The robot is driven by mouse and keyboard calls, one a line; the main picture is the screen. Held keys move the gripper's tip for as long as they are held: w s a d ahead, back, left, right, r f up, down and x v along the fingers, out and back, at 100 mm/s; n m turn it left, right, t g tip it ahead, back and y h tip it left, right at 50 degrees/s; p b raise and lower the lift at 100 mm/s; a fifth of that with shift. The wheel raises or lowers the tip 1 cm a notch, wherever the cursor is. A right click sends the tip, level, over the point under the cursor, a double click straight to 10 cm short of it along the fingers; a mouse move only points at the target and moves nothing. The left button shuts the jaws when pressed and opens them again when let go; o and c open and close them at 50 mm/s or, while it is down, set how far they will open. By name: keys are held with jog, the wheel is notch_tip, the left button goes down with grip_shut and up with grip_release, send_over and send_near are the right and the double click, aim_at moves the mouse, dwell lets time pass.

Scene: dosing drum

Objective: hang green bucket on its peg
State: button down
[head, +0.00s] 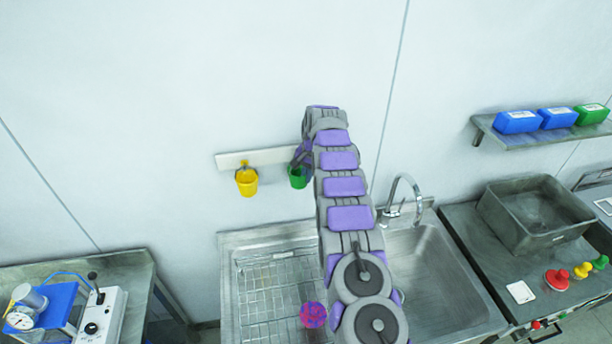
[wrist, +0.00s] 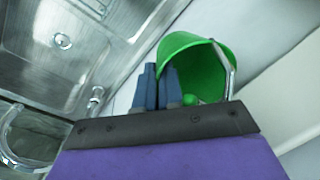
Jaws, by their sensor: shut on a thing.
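The green bucket (head: 298,177) is at the wall rail, right of the yellow bucket, partly hidden behind my arm. My gripper (head: 302,155) is above it, shut on it. In the wrist view, the bucket (wrist: 195,58) is tilted, with its mouth and pale metal handle visible. The dark fingers of my gripper (wrist: 158,88) are close together beside the bucket's left side; the exact grip point is hidden. A small rounded green piece (wrist: 190,99) shows by the fingers. I cannot tell whether it is the peg, or whether the handle is on a peg.
A white rail (head: 230,160) on the wall carries the yellow bucket (head: 247,183). Below are a steel sink (head: 440,290) with a tall faucet (head: 402,190) and a wire rack (head: 265,285) with a pink-purple ball (head: 313,315). A shelf (head: 545,136) is at right.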

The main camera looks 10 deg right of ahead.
jog(key=shift+d, duration=0.25)
jog(key=c, duration=1.3)
grip_release()
jog(key=shift+a, duration=0.1)
jog(key=shift+o, duration=0.6)
jog(key=shift+d, duration=0.2)
jog(key=shift+a, duration=0.2)
jog(key=shift+r, duration=0.1)
notch_tip(320, 180, up, 7)
jog(key=d+p, duration=0.1)
jog(key=shift+d, duration=0.15)
